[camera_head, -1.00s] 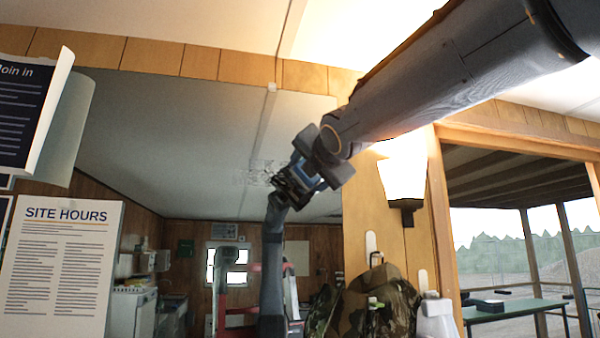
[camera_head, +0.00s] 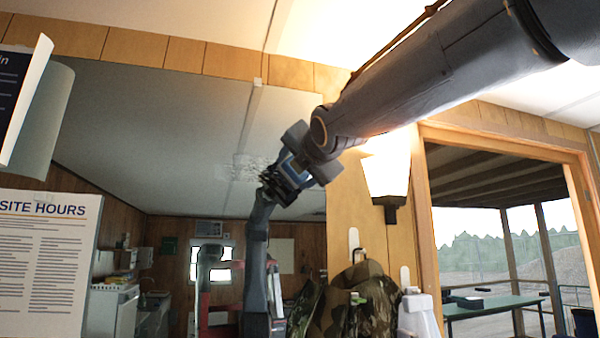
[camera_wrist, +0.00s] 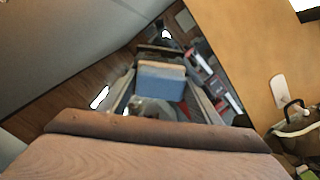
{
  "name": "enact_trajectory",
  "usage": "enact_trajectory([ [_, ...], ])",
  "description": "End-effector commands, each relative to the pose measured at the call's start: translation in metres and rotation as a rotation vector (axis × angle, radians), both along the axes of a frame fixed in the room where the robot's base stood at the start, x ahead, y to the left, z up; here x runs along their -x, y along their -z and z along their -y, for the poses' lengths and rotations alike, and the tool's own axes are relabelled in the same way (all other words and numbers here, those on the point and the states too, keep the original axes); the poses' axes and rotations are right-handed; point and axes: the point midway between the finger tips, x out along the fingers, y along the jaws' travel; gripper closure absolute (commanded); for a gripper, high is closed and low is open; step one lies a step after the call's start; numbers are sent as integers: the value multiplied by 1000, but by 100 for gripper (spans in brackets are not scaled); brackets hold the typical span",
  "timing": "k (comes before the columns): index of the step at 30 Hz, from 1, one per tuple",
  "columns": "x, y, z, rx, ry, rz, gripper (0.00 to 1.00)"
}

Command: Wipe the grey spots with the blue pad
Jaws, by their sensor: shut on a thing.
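A large mirror (camera_head: 180,140) covers the wall and reflects the room. A patch of pale grey spots (camera_head: 241,167) lies on it, just left of my gripper. My gripper (camera_head: 281,187) is shut on the blue pad (camera_head: 293,170) and holds it up close to the mirror. The reflection of my arm meets it there, and I cannot tell whether the pad touches the glass. In the wrist view a blue block (camera_wrist: 161,82) shows between dark finger shapes; I cannot tell if this is the pad itself or its reflection. Part of the spots may be hidden behind my gripper.
A lit wall lamp (camera_head: 387,178) is right of the mirror, above a camouflage bag (camera_head: 355,300) and a white bottle (camera_head: 417,315). A site hours notice (camera_head: 45,255) hangs at left, below a curled sheet (camera_head: 40,120). A window (camera_head: 490,240) opens at right.

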Motion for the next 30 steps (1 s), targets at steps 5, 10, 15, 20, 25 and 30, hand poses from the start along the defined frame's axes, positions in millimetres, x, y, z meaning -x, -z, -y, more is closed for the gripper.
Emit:
enact_trajectory([
  [5, 1, 1, -10, 0, -3, 4, 60],
  [10, 2, 2, -16, -2, -2, 3, 60],
  [15, 4, 1, -22, -1, -1, 3, 60],
  [20, 5, 0, -24, -2, 0, 3, 60],
  [25, 7, 1, -32, 0, -3, 4, 60],
  [30, 9, 2, -43, -1, -2, 3, 60],
])
